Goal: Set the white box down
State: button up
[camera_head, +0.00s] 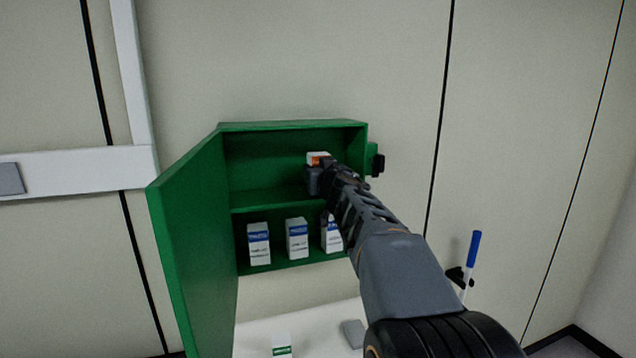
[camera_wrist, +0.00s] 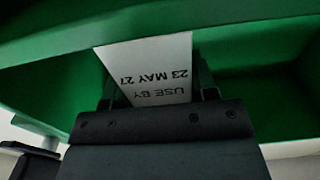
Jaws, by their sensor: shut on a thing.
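The white box (camera_head: 318,156) with an orange patch is at my gripper (camera_head: 317,178), inside the upper compartment of the open green cabinet (camera_head: 245,127). In the wrist view the white box (camera_wrist: 148,62) shows a face printed "USE BY 23 MAY 27", upside down. My gripper (camera_wrist: 158,95) is shut on it, with a finger at each side. Its bottom is hidden in both views, so I cannot tell whether it touches the shelf (camera_head: 265,201).
Several white and blue boxes (camera_head: 297,238) stand in the lower compartment. The cabinet door (camera_head: 190,240) hangs open at the left. The upper compartment is clear left of my gripper. Below is a white surface (camera_head: 320,325) with a green-and-white box (camera_head: 282,346).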

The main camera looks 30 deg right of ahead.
jog(key=shift+f, duration=0.1)
jog(key=shift+f, duration=0.15)
jog(key=o, duration=0.9)
jog(key=shift+r, duration=0.25)
jog(key=s+a+p, duration=0.2)
jog(key=s, duration=0.8)
jog(key=s+a+f+n+g+y, duration=0.1)
jog(key=s+a+f+g, duration=0.5)
jog(key=f, duration=0.6)
jog(key=s+a+f+n+g+y, duration=0.1)
jog(key=s+a+f+g+y, duration=0.1)
jog(key=s+a+f+g, duration=0.4)
jog(key=s+a+f, duration=0.4)
jog(key=s+f, duration=0.1)
jog(key=f, duration=0.2)
jog(key=shift+g, duration=0.3)
